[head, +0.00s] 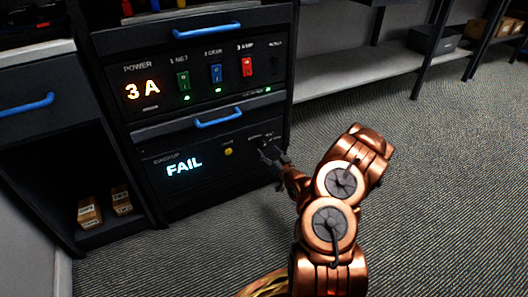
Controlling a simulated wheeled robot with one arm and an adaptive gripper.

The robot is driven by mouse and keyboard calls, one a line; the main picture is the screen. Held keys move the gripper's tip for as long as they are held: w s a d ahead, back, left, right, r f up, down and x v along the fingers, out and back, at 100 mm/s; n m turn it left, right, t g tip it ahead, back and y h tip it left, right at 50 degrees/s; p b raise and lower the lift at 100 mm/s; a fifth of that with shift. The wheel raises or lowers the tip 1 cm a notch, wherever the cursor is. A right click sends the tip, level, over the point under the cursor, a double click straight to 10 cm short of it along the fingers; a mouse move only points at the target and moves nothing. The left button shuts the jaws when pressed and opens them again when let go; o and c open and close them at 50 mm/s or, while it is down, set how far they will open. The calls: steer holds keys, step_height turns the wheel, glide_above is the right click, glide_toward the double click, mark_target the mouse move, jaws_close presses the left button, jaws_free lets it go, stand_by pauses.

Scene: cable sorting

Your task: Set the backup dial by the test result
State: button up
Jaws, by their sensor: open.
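The backup panel (205,190) is the lower dark front of the cabinet. Its display (184,166) reads "FAIL" in pale blue letters. A round yellow button (228,152) sits right of the display. Small markings (260,138) show further right on the panel, too small to read. My gripper (268,153) is open at the panel's right side, small and dark against it. I cannot make out the backup dial; my gripper covers that part of the panel. Whether the gripper touches anything there cannot be told.
Above is the power panel (145,118) with a "3 A" display and green (183,81), blue (215,73) and red (247,67) switches. A blue handle (218,117) sticks out between the panels. Small boxes (90,212) lie in the lower left bay. Carpet at right is clear.

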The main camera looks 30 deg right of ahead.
mark_target(263, 147)
steer(key=shift+w+b, duration=0.65)
steer(key=shift+w, duration=1)
steer(key=shift+c, duration=0.2)
steer(key=c, duration=1.1)
